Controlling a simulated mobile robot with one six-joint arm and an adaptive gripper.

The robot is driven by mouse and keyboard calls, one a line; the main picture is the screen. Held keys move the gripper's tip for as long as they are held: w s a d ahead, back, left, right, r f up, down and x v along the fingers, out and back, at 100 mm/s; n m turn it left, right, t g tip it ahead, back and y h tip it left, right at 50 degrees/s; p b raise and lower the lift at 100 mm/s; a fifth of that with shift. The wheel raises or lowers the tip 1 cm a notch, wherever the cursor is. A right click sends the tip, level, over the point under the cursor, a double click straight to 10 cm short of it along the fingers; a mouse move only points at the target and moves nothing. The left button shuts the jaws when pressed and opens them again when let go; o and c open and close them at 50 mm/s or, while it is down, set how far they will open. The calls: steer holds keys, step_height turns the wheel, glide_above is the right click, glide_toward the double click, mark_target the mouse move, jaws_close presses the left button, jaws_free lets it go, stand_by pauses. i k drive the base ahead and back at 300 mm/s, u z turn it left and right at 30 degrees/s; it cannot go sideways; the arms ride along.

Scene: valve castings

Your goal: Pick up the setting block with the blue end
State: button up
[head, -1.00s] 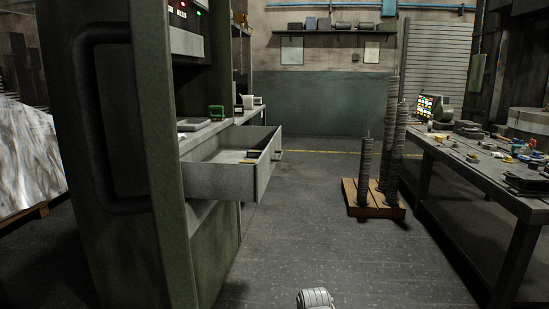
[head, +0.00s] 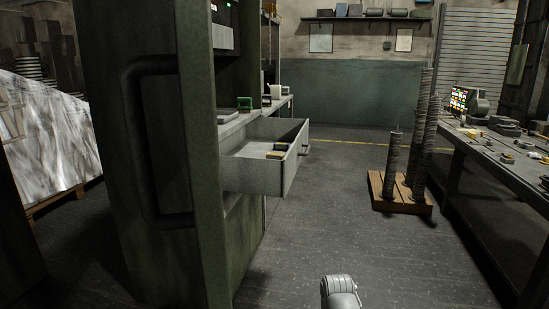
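An open grey drawer (head: 248,179) juts to the right from the green cabinet. Small blocks lie inside it near its right end. One block (head: 281,147) looks dark or bluish with a pale part, and another (head: 275,155) beside it looks yellowish. They are too small to tell which has a blue end. The drawer's front wall hides part of its floor. My gripper is not in view; only a grey rounded part of my arm shows at the bottom edge.
The green cabinet (head: 150,150) fills the left. A wooden pallet (head: 401,200) with tall stacked discs (head: 390,165) stands right of centre. A cluttered workbench (head: 500,170) runs along the right. The floor (head: 320,215) between drawer and pallet is clear.

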mark_target(277, 145)
steer(key=k, duration=1.35)
steer(key=z, duration=0.5)
steer(key=i, duration=1.95)
steer(key=u, duration=0.5)
steer(key=i, duration=0.7)
steer(key=u, duration=0.45)
